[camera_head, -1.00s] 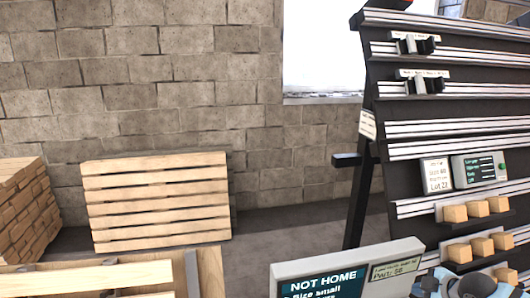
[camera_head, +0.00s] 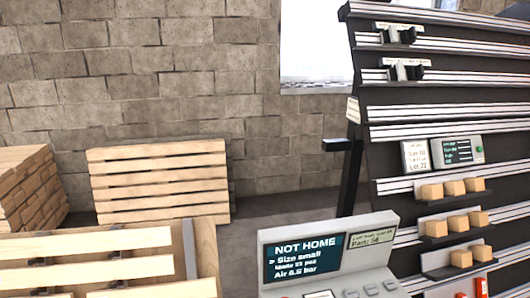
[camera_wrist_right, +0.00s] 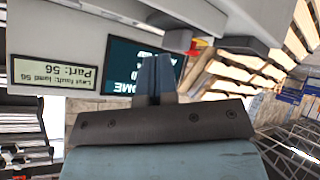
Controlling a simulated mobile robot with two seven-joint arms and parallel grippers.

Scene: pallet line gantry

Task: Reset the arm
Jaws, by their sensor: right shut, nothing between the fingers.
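The control console (camera_head: 408,240) stands at the bottom centre of the head view. Its dark screen (camera_head: 305,257) reads "NOT HOME", "Size small" and an air pressure line. A pale label (camera_head: 372,238) beside the screen reads "Part: 56". Several keys (camera_head: 371,289) show on its lower face, cut by the frame edge. In the right wrist view the console appears upside down, with its screen (camera_wrist_right: 128,70) behind my right gripper (camera_wrist_right: 155,76). The right fingers are together and empty; whether they touch the console cannot be told. My left gripper is in neither view.
A dark sloped rack (camera_head: 362,135) with rails, small wooden blocks (camera_head: 431,191) and a small display unit (camera_head: 458,151) stands at the right. Bare floor (camera_head: 262,222) lies between.

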